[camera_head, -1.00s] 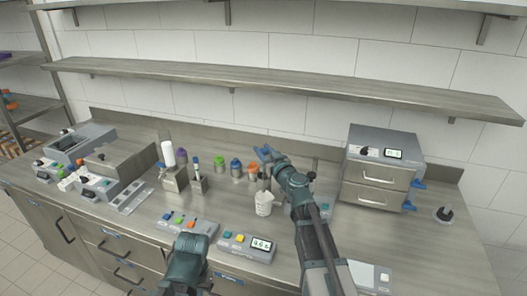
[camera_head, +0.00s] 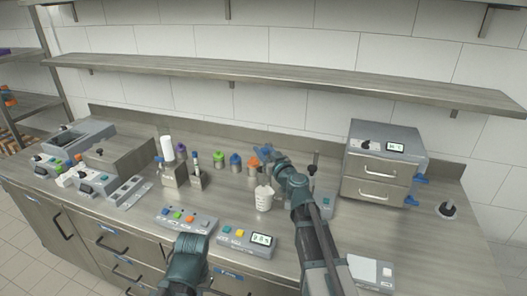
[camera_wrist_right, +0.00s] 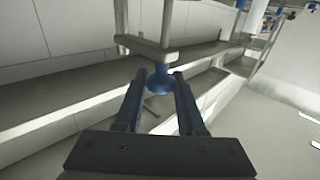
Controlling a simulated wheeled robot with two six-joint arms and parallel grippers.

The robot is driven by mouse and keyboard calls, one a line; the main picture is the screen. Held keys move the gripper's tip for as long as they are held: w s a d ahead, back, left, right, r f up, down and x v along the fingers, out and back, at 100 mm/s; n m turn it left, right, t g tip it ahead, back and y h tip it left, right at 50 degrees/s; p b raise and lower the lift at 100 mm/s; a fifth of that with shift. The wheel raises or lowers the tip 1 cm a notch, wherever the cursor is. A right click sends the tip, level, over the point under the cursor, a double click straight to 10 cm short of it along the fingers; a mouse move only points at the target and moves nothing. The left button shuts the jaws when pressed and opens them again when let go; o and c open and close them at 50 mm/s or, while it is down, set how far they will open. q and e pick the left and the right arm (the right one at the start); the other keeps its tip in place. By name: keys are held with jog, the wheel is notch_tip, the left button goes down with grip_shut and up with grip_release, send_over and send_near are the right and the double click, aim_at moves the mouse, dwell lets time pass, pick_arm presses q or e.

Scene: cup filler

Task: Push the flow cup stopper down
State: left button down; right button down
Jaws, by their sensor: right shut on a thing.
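My right gripper (camera_head: 265,154) is over the middle of the counter, behind the white beaker (camera_head: 264,198). In the right wrist view its two blue fingers (camera_wrist_right: 158,98) are shut on a blue cone-shaped piece (camera_wrist_right: 159,78) below a grey plate (camera_wrist_right: 148,47). This piece looks like the flow cup stopper, but its full shape is hidden. The flow cup cannot be made out clearly in the head view, where my right arm covers part of that area. My left arm enters at the bottom, and its gripper fingers do not show.
A box with a display (camera_head: 250,239) and a button panel (camera_head: 188,221) stand in front. Several capped bottles, including a green one (camera_head: 219,160), stand left of my right gripper. A drawer unit (camera_head: 384,160) stands at the right. The counter right of my arm has free room.

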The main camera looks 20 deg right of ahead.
jog(key=c, duration=0.5)
grip_release()
jog(key=shift+f, duration=0.15)
jog(key=shift+s, duration=0.15)
